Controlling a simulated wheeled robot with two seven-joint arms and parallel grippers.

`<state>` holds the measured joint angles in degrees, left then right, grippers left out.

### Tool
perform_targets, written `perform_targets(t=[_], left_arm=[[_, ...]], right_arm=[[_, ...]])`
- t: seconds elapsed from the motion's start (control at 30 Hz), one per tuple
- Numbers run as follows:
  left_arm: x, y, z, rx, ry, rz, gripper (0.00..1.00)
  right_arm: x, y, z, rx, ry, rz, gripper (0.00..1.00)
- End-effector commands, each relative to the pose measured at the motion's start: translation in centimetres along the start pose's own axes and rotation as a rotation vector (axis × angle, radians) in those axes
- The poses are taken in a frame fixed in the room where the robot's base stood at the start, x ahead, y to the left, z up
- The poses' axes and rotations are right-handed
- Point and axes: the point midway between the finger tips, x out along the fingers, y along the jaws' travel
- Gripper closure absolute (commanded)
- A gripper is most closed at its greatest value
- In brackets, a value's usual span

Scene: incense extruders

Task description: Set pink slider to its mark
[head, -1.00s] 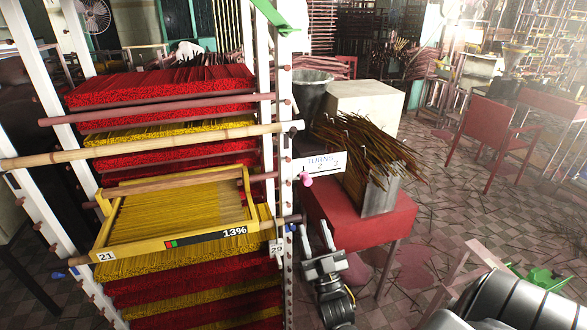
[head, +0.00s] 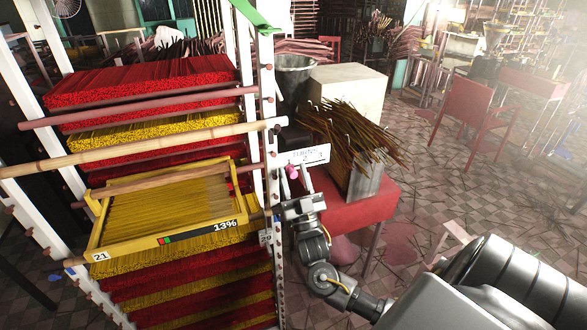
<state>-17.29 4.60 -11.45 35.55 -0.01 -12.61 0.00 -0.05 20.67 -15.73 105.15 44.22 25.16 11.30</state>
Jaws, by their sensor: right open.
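The pink slider (head: 292,171) is a small pink knob at the lower left of the white sign (head: 307,155), which is fixed to the right side of the white rack post. In this frame the sign's lettering and numbers are too blurred to read clearly. My right gripper (head: 297,188) is open, just below the pink slider, with its fingers pointing up towards it. I cannot tell whether a finger touches the slider. My left gripper is not in view.
The rack (head: 268,110) holds red and yellow incense bundles and a yellow tray (head: 165,240) marked 13%. A red table (head: 350,213) behind my right gripper carries a container of brown sticks (head: 350,135) and a pale block (head: 348,88).

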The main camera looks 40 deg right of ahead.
Motion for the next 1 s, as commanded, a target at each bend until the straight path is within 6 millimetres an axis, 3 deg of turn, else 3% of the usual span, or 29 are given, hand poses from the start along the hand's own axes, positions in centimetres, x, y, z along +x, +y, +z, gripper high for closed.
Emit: perform_targets(t=[0.37, 0.7, 1.0], left_arm=[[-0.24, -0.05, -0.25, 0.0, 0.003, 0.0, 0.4], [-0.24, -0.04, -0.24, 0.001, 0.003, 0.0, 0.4], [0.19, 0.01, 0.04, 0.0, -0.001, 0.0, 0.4]], right_arm=[[0.67, 0.02, 0.05, -0.001, -0.001, 0.0, 0.59], [0.66, 0.01, 0.04, -0.001, 0.0, 0.0, 1.0], [0.79, 0.07, 0.4, 0.008, 0.001, -0.01, 1.0]])
